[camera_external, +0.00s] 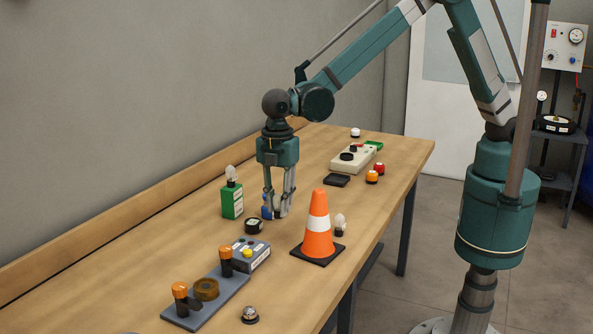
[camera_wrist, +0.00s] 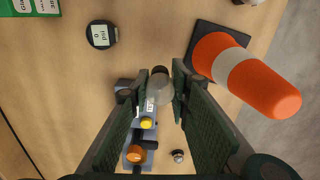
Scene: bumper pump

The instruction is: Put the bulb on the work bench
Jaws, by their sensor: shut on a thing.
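A clear glass bulb with a dark base (camera_wrist: 160,88) is between the fingers of my gripper (camera_wrist: 178,90) in the wrist view. The fingers are shut on its glass part. In the external view my gripper (camera_external: 277,212) points down, low over the wooden work bench (camera_external: 185,240), between the green box and the traffic cone. The held bulb is mostly hidden there by the fingers. I cannot tell whether it touches the bench top, which also shows in the wrist view (camera_wrist: 70,85).
An orange cone (camera_external: 318,225) stands close on the right, with another bulb (camera_external: 340,222) beside it. A green box (camera_external: 232,200) with a bulb on top and a round gauge (camera_external: 254,226) are at left. A grey switch box (camera_external: 250,254) is in front.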

